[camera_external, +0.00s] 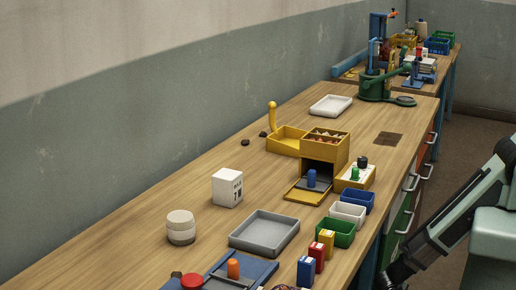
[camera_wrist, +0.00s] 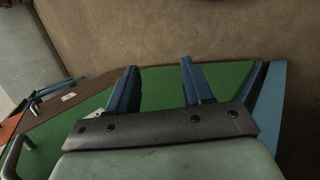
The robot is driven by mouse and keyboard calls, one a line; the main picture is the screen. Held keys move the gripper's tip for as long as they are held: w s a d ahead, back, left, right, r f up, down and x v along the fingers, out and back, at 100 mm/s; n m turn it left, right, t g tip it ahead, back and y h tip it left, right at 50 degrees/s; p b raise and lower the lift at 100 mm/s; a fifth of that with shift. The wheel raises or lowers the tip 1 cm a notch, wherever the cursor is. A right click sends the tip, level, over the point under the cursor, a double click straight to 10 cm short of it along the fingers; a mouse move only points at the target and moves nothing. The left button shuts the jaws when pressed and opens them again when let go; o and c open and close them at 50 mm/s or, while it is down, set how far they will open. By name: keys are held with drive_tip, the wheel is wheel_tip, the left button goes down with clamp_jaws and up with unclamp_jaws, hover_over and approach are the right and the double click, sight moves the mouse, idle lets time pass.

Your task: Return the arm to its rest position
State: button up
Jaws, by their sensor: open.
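My gripper (camera_wrist: 159,75) shows in the wrist view with its two blue fingers apart and nothing between them. It points at the green front panel of the bench (camera_wrist: 75,135) and the brown floor (camera_wrist: 220,30). In the external view my arm comes in from the right edge and slopes down to the lower right, beside the front of the bench and below its top. My gripper end (camera_external: 392,277) is dark there, near the bottom edge, and its fingers are hard to make out.
The wooden bench top (camera_external: 120,245) holds a grey tray (camera_external: 264,232), a white box (camera_external: 227,187), a yellow dispenser (camera_external: 325,148), small bins (camera_external: 347,213) and a green press (camera_external: 375,88). Drawer handles (camera_external: 411,181) stick out along the bench front, close to my arm. Open floor lies right of the bench.

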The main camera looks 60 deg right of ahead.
drive_tip(key=s+d+r+n+g+y, duration=0.1)
drive_tip(key=s+r+n+g+y, duration=0.1)
drive_tip(key=s+y, duration=0.5)
drive_tip(key=shift+s+r+g, duration=0.2)
drive_tip(key=shift+r+g, duration=0.1)
drive_tip(key=shift+g, duration=0.3)
idle(0.5)
